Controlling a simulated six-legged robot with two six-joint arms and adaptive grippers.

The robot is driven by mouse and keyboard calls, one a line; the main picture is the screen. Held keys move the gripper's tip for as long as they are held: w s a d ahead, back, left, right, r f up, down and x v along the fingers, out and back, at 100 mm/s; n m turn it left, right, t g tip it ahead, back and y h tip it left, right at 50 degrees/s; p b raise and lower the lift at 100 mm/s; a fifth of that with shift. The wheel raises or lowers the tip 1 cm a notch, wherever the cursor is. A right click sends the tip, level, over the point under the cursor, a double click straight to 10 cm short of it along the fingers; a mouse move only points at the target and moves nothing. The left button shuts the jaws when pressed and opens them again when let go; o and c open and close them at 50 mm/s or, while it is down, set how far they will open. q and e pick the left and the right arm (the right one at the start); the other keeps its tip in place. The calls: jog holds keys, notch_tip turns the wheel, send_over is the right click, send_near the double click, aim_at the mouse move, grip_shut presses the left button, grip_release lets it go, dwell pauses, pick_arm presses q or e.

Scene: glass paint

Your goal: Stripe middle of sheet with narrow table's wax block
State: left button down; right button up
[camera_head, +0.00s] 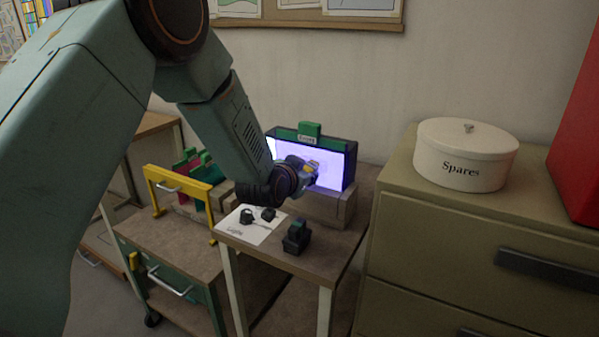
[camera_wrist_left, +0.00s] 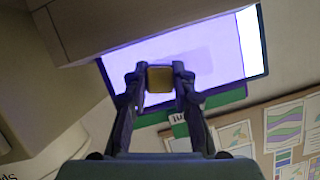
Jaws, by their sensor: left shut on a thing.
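The upright sheet (camera_head: 337,166) glows white-violet in a dark frame with a green clip on top, standing on a block at the back of the narrow table (camera_head: 335,243). My left gripper (camera_head: 309,174) is in front of the sheet's middle. In the left wrist view it (camera_wrist_left: 160,82) is shut on a small yellow block (camera_wrist_left: 160,79), with the bright sheet (camera_wrist_left: 218,48) beyond. A faint greyish patch shows on the sheet near the block; I cannot tell whether it is a mark or a shadow, nor whether the block touches the sheet. My right gripper is out of view.
A dark block-like holder (camera_head: 297,237) and a white paper (camera_head: 245,229) with small dark items lie on the narrow table's front. A cart with a yellow frame (camera_head: 181,186) stands left. A cabinet (camera_head: 430,230) with a white "Spares" tin (camera_head: 465,153) stands right.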

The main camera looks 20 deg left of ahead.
pick_arm(q)
jog(key=shift+s+d, duration=0.15)
jog(key=shift+d, duration=1.75)
jog(key=shift+p, duration=0.4)
jog(key=shift+a, duration=1.9)
jog(key=shift+w+a+r+p, duration=0.1)
jog(key=shift+w+a+p, duration=0.2)
jog(key=shift+a, duration=0.45)
jog(key=a+p, duration=0.1)
jog(key=a, duration=0.5)
